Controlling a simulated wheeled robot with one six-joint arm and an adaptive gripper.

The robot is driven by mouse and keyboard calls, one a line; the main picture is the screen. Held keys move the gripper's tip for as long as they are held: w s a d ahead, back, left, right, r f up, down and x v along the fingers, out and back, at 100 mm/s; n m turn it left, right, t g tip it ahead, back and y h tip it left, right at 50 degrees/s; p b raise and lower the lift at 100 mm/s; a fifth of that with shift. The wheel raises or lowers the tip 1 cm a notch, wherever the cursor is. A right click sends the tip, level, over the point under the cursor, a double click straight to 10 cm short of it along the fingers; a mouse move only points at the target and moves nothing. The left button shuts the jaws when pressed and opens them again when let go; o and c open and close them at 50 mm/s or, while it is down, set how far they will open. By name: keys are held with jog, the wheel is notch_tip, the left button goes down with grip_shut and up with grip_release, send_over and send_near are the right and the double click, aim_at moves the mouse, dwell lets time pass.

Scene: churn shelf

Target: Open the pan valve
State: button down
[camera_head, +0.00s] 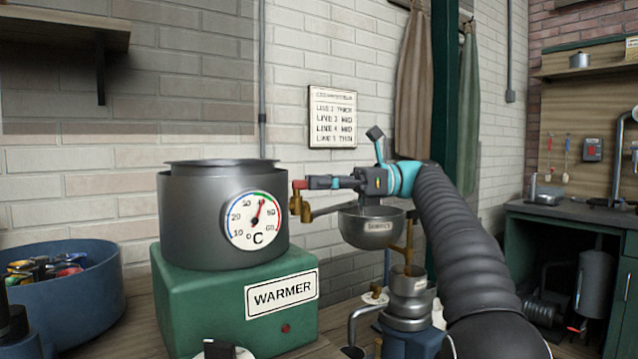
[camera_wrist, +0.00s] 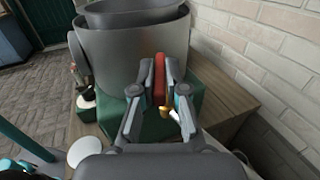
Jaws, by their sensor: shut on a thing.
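The warmer is a green box (camera_head: 190,300) with a grey pan (camera_head: 195,220) on top and a dial showing on the pan's front. A brass valve (camera_head: 302,209) with a red handle (camera_head: 300,184) sits at the pan's right side. In the wrist view the red handle (camera_wrist: 160,78) stands between the two fingers, and a bit of brass (camera_wrist: 165,110) shows beside it. My gripper (camera_wrist: 160,72) is shut on the red handle. In the head view my gripper (camera_head: 318,183) reaches the handle from the right. How far the valve is turned, I cannot tell.
A steel bowl (camera_head: 372,228) hangs under my gripper, above a small metal vessel (camera_head: 408,300). A blue tub (camera_head: 85,300) with colourful items stands at the left. A brick wall (camera_head: 330,60) is behind. A workbench (camera_head: 570,215) stands far right.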

jog(key=shift+w+a+n+g+h, duration=0.2)
jog(key=shift+n+g+h, duration=0.2)
jog(key=shift+n+g, duration=0.6)
dwell(0.3)
jog(key=c, duration=1.2)
grip_release()
jog(key=shift+s+a, duration=0.1)
jog(key=shift+m, duration=0.3)
jog(key=shift+c, duration=0.2)
